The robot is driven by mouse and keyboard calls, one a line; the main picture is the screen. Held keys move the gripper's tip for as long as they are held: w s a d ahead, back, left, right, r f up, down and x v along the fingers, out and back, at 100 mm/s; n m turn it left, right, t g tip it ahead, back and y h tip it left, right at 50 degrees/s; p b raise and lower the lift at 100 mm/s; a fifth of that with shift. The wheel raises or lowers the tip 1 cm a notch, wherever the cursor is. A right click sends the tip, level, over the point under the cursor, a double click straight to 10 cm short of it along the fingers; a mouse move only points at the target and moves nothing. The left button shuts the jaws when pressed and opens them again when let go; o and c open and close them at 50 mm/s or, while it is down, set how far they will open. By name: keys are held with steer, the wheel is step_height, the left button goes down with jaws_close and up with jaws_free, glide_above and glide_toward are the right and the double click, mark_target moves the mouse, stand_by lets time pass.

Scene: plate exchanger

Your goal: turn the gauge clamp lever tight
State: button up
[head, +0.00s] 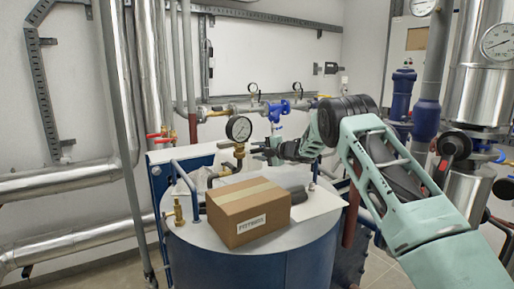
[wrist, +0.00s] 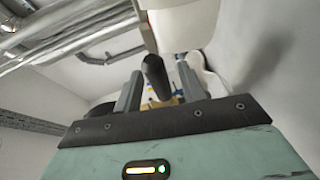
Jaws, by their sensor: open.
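The round white gauge (head: 239,128) stands upright on a brass fitting (head: 239,151) behind the cardboard box in the head view. My gripper (head: 259,150) is just right of the fitting and points left towards it. In the wrist view my gripper (wrist: 158,72) has its two fingers apart, with a dark bar (wrist: 155,76) showing between them. The bar may be the clamp lever; I cannot tell whether the fingers touch it. Brass-coloured metal (wrist: 166,102) shows behind it. In the head view I cannot make out the lever clearly.
A cardboard box (head: 248,211) sits on the round blue tank's grey top (head: 200,232), in front of the gauge. A small brass valve (head: 179,211) stands at its left edge. Red-handled valves (head: 160,134) and pipes are left; a blue valve (head: 279,110) is behind.

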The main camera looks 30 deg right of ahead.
steer(key=shift+w+a, duration=0.15)
steer(key=shift+w, duration=0.05)
jaws_close()
steer(key=shift+f+b, duration=0.15)
steer(key=shift+b, duration=0.3)
steer(key=s+m+h+b, duration=0.2)
steer(key=m+h+b, duration=0.1)
steer(key=b, duration=0.7)
steer(key=s+a+m+h+b, duration=0.1)
steer(key=m+h+b, duration=0.2)
steer(key=b, duration=0.7)
steer(key=s+a+m+h+b, duration=0.1)
steer(key=s+m+h+b, duration=0.1)
steer(key=h+b, duration=0.4)
steer(key=shift+s+f+m+b, duration=0.15)
steer(key=shift+s+m+b, duration=0.2)
steer(key=shift+b, duration=2.05)
steer(key=shift+r, duration=0.2)
